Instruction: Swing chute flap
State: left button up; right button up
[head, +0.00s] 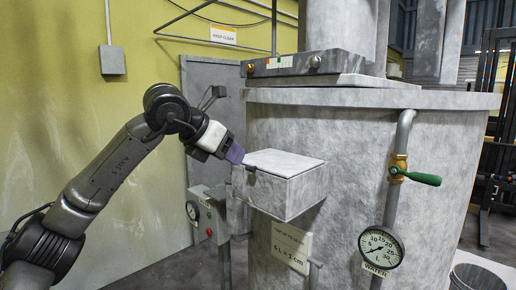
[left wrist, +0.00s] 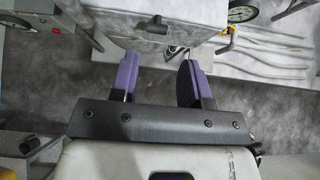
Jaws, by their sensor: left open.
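A grey box-shaped chute (head: 285,195) sticks out from the side of the large mottled grey vessel. Its lighter top flap (head: 287,163) lies flat over the box, so it looks closed. A small dark handle (head: 250,168) sits at the flap's left edge. My left gripper (head: 236,154) has purple fingers and is just left of the box, near that handle. In the left wrist view the gripper (left wrist: 158,80) is open and empty, with the chute box (left wrist: 115,18) ahead of its fingertips. Whether a finger touches the box I cannot tell. My right gripper is not in view.
A pipe with a green-handled valve (head: 415,177) and a water gauge (head: 381,249) stand right of the chute. A control box with a gauge and red button (head: 208,215) is below my left gripper. A bucket (head: 480,278) is at the lower right.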

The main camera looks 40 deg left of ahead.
aim_at(249, 168)
pick_arm(q)
jog(key=x, duration=0.7)
jog(key=shift+w+a+f+b, duration=0.15)
jog(key=shift+w+b, duration=0.1)
jog(key=shift+b, duration=0.1)
jog(key=c, duration=0.5)
jog(key=shift+w+r+p, duration=0.2)
jog(key=shift+r+p, duration=1)
jog(key=shift+r, duration=0.2)
jog(key=shift+w+r+p, duration=0.25)
jog(key=shift+r+p, duration=0.95)
jog(key=shift+r, duration=0.3)
jog(key=r+p, duration=0.1)
jog(key=w+r+p, duration=0.1)
jog(key=r+p, duration=0.1)
jog(key=w+r+p, duration=0.1)
jog(key=p, duration=0.1)
jog(key=shift+r, duration=0.25)
jog(key=shift+w+r, duration=0.1)
jog(key=shift+p, duration=0.3)
